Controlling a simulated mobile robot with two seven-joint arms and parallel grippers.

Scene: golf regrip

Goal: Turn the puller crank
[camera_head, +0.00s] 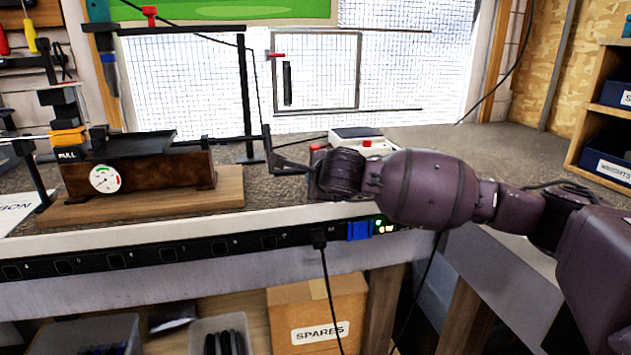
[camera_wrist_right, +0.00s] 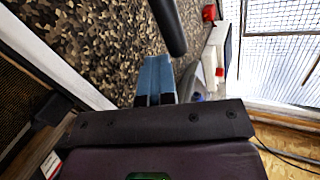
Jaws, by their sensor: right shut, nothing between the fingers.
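The puller (camera_head: 140,178) is a brown block with a black top, a PULL label and a round dial, on a wooden board (camera_head: 215,190) at the left of the bench. My right gripper (camera_head: 280,160) is just right of the board, above the bench top, apart from the puller. In the right wrist view its blue fingers (camera_wrist_right: 155,75) are together and empty. A dark rounded bar (camera_wrist_right: 167,25) shows close beyond the fingertips; I cannot tell whether it is the crank handle. My left gripper is not in view.
A thin black post (camera_head: 244,85) rises behind the board's right end. A white box with a red button (camera_head: 357,138) sits behind my right wrist. A black power strip (camera_head: 190,248) runs along the bench front. Bench top right of my arm (camera_head: 480,150) is clear.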

